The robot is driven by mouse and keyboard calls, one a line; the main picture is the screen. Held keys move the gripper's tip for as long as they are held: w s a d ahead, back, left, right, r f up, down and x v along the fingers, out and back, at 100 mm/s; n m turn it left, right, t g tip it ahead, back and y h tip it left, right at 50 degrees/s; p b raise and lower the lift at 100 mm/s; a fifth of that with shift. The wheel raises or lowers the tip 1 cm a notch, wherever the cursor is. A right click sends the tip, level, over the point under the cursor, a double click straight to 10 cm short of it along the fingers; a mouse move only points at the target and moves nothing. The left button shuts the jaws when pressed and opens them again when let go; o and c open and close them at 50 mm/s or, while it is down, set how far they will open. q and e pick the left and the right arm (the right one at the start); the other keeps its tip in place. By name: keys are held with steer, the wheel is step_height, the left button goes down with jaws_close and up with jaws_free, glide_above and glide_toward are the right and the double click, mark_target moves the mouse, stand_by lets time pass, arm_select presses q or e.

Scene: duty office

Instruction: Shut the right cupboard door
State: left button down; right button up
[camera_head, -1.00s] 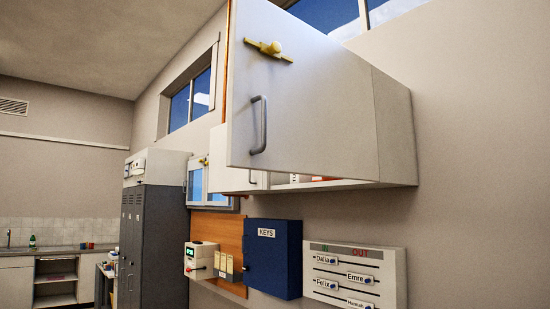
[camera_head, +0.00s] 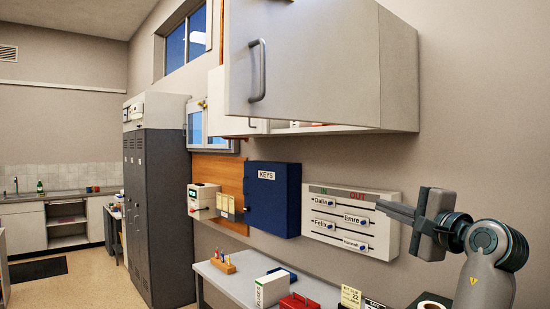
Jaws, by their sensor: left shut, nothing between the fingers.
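The right cupboard door (camera_head: 310,65) is a pale grey panel in the upper middle of the head view, its top cut off. It stands open, its left edge swung out from the wall cupboard (camera_head: 398,75). A grey bar handle (camera_head: 257,70) is near that left edge. Below the door, part of the cupboard's inside shows. The left cupboard door (camera_head: 230,125) is mostly hidden behind it. My left gripper (camera_head: 381,209) is at the lower right, below the cupboard and in front of the in/out board. It is shut, empty and apart from the door. My right gripper is out of view.
A blue key cabinet (camera_head: 273,200) and the in/out board (camera_head: 335,222) hang on the wall below the cupboard. A desk (camera_head: 235,283) stands beneath with a white box (camera_head: 272,288) and a red item (camera_head: 298,301).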

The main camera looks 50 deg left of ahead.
arm_select(q)
steer(key=s+r+n+g+y, duration=0.1)
steer(key=s+r+n+g, duration=0.4)
steer(key=s+r, duration=1.6)
steer(key=shift+s+d+r+n+g+p, duration=0.2)
steer(key=shift+s+n+g+p, duration=0.15)
steer(key=shift+s+g, duration=0.45)
steer(key=shift+w, duration=0.15)
